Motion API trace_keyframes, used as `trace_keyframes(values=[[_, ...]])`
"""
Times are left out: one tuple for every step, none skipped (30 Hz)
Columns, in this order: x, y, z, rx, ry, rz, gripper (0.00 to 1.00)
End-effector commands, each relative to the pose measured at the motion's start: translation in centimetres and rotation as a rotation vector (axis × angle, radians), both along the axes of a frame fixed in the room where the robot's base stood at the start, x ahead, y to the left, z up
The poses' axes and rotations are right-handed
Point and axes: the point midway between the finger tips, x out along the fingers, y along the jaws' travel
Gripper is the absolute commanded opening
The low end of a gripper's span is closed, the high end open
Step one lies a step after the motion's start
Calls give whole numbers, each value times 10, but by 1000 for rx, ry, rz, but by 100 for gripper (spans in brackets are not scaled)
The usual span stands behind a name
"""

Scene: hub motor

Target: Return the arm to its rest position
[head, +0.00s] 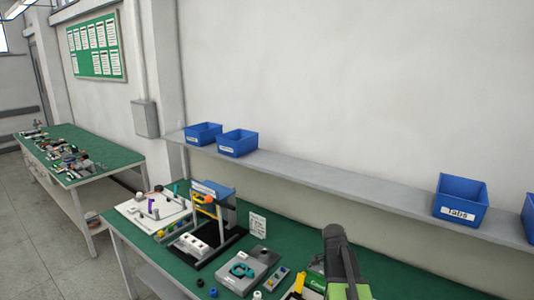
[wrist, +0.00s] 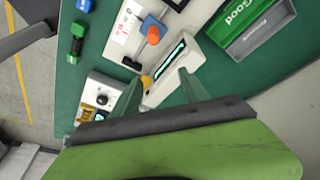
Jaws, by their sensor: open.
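My arm (head: 342,262), dark with a light green part, rises at the bottom of the head view over the front of the green workbench (head: 390,262). Its end runs out of that picture, so the fingers do not show there. In the wrist view my gripper (wrist: 160,78) has two green fingers spread apart with nothing held between them. Beyond the fingers lies a pale device with a lit strip (wrist: 165,72); I cannot tell how far the fingertips are from it.
Blue bins, one labelled (head: 461,200), stand on a grey shelf (head: 330,183) along the wall. Fixtures, including a grey block with a teal part (head: 243,270), crowd the bench. The wrist view shows a green "Good" tray (wrist: 262,42) and a box with a black knob (wrist: 101,99).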

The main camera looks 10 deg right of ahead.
Motion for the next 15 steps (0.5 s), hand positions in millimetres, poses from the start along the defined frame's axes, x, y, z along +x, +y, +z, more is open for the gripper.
trace_keyframes(values=[[5,45,-10,22,11,115,52],[9,69,-13,37,19,188,52],[11,101,-17,57,31,289,52],[11,123,-19,73,41,365,52],[10,145,-22,88,51,444,52],[8,173,-26,109,65,551,52],[4,194,-28,125,76,635,52],[0,213,-30,142,88,724,52],[-8,238,-33,167,104,854,52],[-15,254,-34,188,116,958,52],[-22,264,-35,204,126,1050,52],[-28,269,-34,225,136,1151,52],[-32,271,-33,238,141,1220,52],[-35,274,-33,249,147,1288,52],[-38,277,-33,260,153,1370,52]])
